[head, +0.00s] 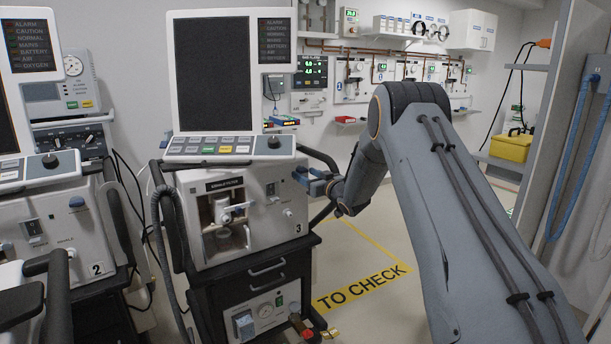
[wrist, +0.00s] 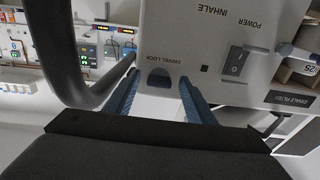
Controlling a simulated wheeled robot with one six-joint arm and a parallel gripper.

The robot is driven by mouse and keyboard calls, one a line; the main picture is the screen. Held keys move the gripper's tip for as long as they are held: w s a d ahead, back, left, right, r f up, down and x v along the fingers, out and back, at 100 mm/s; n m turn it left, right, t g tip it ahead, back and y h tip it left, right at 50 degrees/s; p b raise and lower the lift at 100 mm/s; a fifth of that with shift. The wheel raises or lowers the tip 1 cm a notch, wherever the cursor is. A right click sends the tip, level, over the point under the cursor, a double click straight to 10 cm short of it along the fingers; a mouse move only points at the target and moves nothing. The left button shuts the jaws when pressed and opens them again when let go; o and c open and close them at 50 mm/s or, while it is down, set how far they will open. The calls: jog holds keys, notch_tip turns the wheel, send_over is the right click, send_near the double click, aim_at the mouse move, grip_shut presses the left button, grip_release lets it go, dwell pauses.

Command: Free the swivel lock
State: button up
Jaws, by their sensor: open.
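The ventilator numbered 3 (head: 262,222) stands in the middle of the head view, its screen tilted up on top. In the wrist view its pale front panel appears upside down. The swivel lock (wrist: 158,79) is a small blue rounded knob beside the words SWIVEL LOCK. My gripper (wrist: 158,88) is open, with one blue finger on each side of the lock and visible gaps between. I cannot tell how deep the fingertips reach. In the head view my gripper (head: 312,180) is at the panel's upper right, and the lock is hard to separate from the fingers there.
A dark curved handle (wrist: 103,90) passes close to the left finger in the wrist view. A power switch (wrist: 236,61) is to the right. Ventilator 2 (head: 75,235) stands at left. Yellow floor marking TO CHECK (head: 362,288) lies on open floor right of ventilator 3.

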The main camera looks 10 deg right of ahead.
jog(key=shift+w+a, duration=0.15)
jog(key=shift+w, duration=0.25)
jog(key=c, duration=1)
jog(key=shift+c, duration=0.2)
